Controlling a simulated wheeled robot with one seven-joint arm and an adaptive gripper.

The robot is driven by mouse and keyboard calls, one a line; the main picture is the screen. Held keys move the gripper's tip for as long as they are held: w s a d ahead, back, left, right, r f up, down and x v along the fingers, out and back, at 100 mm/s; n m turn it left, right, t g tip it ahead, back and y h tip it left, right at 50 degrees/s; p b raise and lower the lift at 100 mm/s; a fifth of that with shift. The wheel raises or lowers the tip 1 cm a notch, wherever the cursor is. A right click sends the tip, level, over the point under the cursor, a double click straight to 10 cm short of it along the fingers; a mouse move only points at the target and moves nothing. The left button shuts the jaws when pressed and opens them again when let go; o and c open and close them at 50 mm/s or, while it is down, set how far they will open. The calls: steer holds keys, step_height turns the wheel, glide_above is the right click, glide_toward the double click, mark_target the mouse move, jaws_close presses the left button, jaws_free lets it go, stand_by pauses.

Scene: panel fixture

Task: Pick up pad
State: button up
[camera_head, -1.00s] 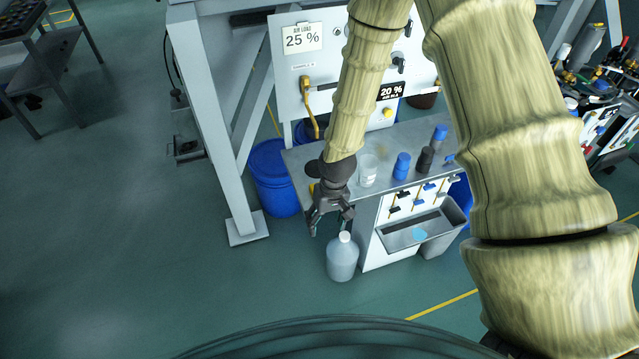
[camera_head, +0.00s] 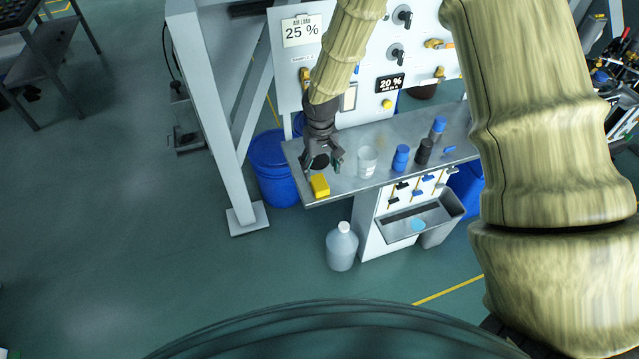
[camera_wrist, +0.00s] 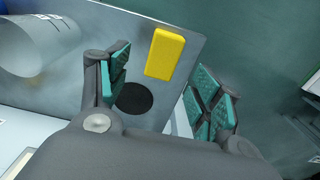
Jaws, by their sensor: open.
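A yellow rectangular pad (camera_head: 320,186) lies at the front left corner of the grey metal bench top (camera_head: 378,142). In the wrist view the yellow pad (camera_wrist: 165,54) lies just beyond the gap between my fingers. My gripper (camera_head: 321,164) is open and empty over the left end of the bench, just behind the pad. In the wrist view my gripper (camera_wrist: 163,82) shows teal finger pads spread apart, with nothing between them. A flat black disc (camera_wrist: 135,98) lies on the bench beside the left finger.
A clear beaker (camera_head: 367,162) stands right of my gripper, with blue-capped (camera_head: 400,158) and black bottles further right. A grey tray (camera_head: 440,220) hangs off the bench front. A large bottle (camera_head: 342,246) stands on the floor. A control panel (camera_head: 292,62) rises behind the bench.

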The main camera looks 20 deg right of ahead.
mark_target(319, 182)
steer(key=shift+s+a+f+p, duration=0.15)
steer(key=shift+f+p, duration=0.45)
steer(key=shift+f, duration=0.45)
steer(key=shift+w+a+f+p, duration=0.1)
steer(key=shift+f+p, duration=0.5)
steer(key=shift+f, duration=1.55)
steer(key=shift+c, duration=0.4)
steer(key=c, duration=0.9)
